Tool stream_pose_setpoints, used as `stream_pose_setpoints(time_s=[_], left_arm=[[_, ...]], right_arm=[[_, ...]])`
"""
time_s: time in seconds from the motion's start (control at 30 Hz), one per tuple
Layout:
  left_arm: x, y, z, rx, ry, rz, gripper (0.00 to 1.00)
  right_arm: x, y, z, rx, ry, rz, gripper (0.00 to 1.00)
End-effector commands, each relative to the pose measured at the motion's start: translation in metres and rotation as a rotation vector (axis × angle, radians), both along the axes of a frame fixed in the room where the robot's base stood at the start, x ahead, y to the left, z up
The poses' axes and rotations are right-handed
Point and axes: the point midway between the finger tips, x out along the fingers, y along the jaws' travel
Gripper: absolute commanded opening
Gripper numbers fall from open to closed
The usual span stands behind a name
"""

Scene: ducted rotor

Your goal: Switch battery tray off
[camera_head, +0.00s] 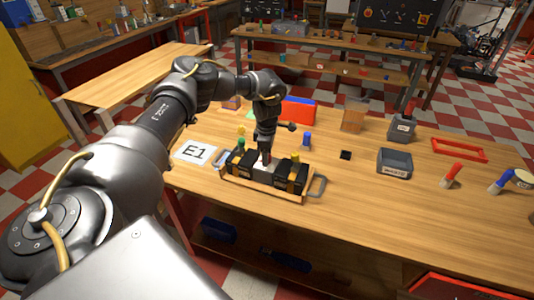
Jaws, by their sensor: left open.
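The battery tray (257,188) sits on the wooden table, a low tray with handles at both ends. It holds black batteries (291,173) with yellow-brown straps and a light grey block (262,170) between them. My left gripper (265,160) comes down from above over the middle of the tray, at the grey block. It is open; its fingertips are small here, and I cannot tell whether they touch anything. A switch on the tray cannot be made out. My right gripper is not in view.
An E1 card (195,152) lies left of the tray. A grey bin (394,163), a grey container (402,129), a red frame (459,150), a red-topped peg (451,175) and a blue peg (306,140) stand to the right.

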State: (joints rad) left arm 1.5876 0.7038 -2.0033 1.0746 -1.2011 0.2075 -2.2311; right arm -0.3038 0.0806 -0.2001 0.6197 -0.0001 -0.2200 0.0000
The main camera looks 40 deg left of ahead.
Motion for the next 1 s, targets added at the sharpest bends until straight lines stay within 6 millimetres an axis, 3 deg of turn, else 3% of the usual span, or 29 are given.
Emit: stream_pose_setpoints(time_s=[0.07, 0.4, 0.77, 1.0], left_arm=[[0.000, 0.000, 0.000, 0.000, 0.000, 0.000, 0.51], [0.000, 0.000, 0.000, 0.000, 0.000, 0.000, 0.07], [0.000, 0.000, 0.001, -0.001, 0.000, 0.067, 0.07], [0.000, 0.000, 0.002, -0.001, 0.000, 0.238, 0.07]], right_arm=[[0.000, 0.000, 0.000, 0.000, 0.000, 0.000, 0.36], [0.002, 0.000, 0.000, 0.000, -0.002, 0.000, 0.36], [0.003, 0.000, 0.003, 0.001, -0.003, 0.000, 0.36], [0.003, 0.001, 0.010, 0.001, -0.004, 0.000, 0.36]])
